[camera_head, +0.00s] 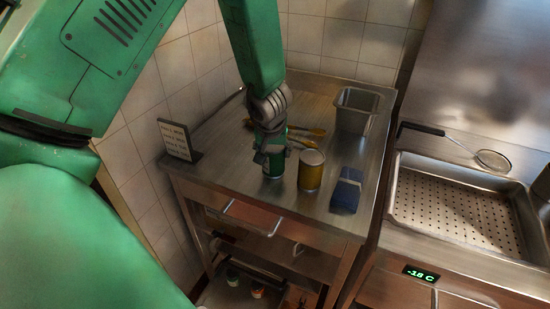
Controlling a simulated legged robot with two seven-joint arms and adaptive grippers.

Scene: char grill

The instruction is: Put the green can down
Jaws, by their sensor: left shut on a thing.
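My left gripper (268,143) points down over the steel table and is shut on the green can (273,166). The can is upright, just left of a yellow can. The gripper hides the can's upper part. The can's base appears at or very close to the tabletop, but I cannot tell for sure whether it touches. My right gripper is out of the frame.
The yellow can (311,170) stands close to the right of the green can, with a folded blue cloth (346,190) beyond it. A steel container (357,109), utensils (310,131) and a sign (179,140) are also on the steel table (222,162). A perforated tray (450,208) lies right.

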